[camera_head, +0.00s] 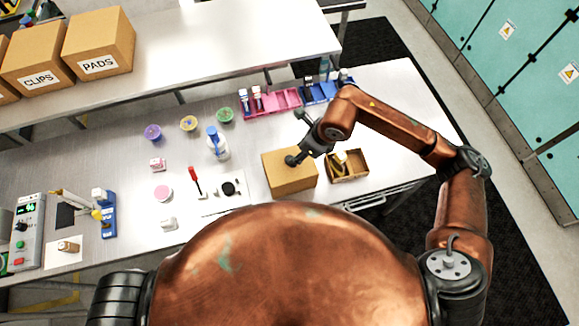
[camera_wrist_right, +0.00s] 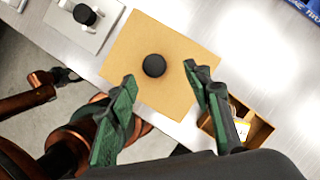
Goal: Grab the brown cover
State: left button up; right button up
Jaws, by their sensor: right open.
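The brown cover (camera_head: 283,178) is a tan, box-shaped lid with a round black knob on top, standing on the table in front of my body. In the right wrist view, the cover's tan top (camera_wrist_right: 190,40) and its black knob (camera_wrist_right: 153,66) are in plain sight. My right gripper (camera_wrist_right: 160,76) is open and empty, its two green-black fingers spread to either side of the knob in that view. In the head view the right gripper (camera_head: 300,143) hangs over the cover's far right part.
A small open brown box (camera_head: 347,166) with items inside stands just right of the cover. Pink trays (camera_head: 275,103) and blue trays (camera_head: 322,92) lie behind.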

aim_at(290, 169)
jog(key=x, duration=0.1)
jog(key=p+x, duration=0.2)
jog(key=x, duration=0.1)
jog(key=shift+s+a+f, duration=0.1)
jog(key=shift+s+a, duration=0.2)
jog(key=shift+w+a+f, duration=0.15)
jog(key=shift+f, duration=0.4)
jog(key=shift+c, duration=0.6)
grip_shut()
